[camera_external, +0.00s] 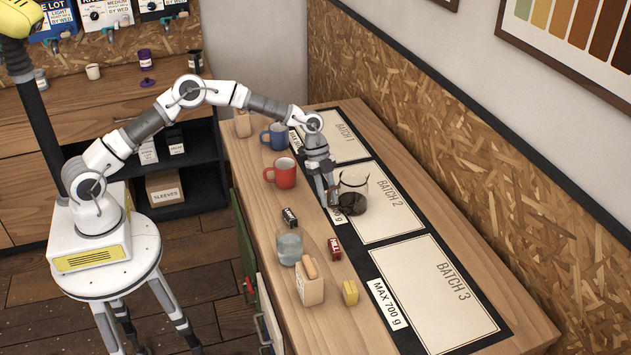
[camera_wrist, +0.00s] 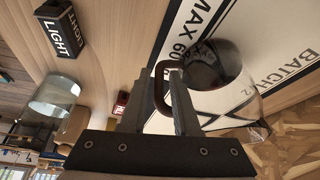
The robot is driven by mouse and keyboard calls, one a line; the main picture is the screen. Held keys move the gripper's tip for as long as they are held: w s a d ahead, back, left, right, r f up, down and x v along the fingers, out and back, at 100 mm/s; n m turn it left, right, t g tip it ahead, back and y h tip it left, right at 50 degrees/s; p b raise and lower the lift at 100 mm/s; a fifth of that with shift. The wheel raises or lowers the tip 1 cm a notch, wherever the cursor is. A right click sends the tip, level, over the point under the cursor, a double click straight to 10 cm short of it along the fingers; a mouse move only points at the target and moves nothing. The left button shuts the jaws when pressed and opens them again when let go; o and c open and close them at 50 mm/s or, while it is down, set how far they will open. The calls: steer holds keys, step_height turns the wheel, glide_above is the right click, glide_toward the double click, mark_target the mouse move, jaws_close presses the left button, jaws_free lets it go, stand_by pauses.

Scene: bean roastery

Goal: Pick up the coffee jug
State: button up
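The coffee jug (camera_external: 354,187) is a clear glass vessel with dark contents, upright on the BATCH 2 panel near its MAX label. In the wrist view the jug (camera_wrist: 222,68) shows at the upper right, with a brown loop handle (camera_wrist: 159,90) on its left side. My gripper (camera_external: 326,192) reaches down on the left side of the jug. In the wrist view my gripper's fingers (camera_wrist: 162,92) stand on either side of the handle, with only a narrow space between them. Whether both fingers press on the handle cannot be told.
A red mug (camera_external: 284,174) and a blue mug (camera_external: 277,137) stand left of and behind my gripper. A black LIGHT block (camera_external: 289,217), glass beaker (camera_external: 289,247), red block (camera_external: 334,248), paper bag (camera_external: 309,286) and yellow block (camera_external: 350,293) stand nearer the front. The BATCH 3 panel (camera_external: 432,297) is clear.

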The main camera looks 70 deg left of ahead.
jaws_close()
stand_by(1.4)
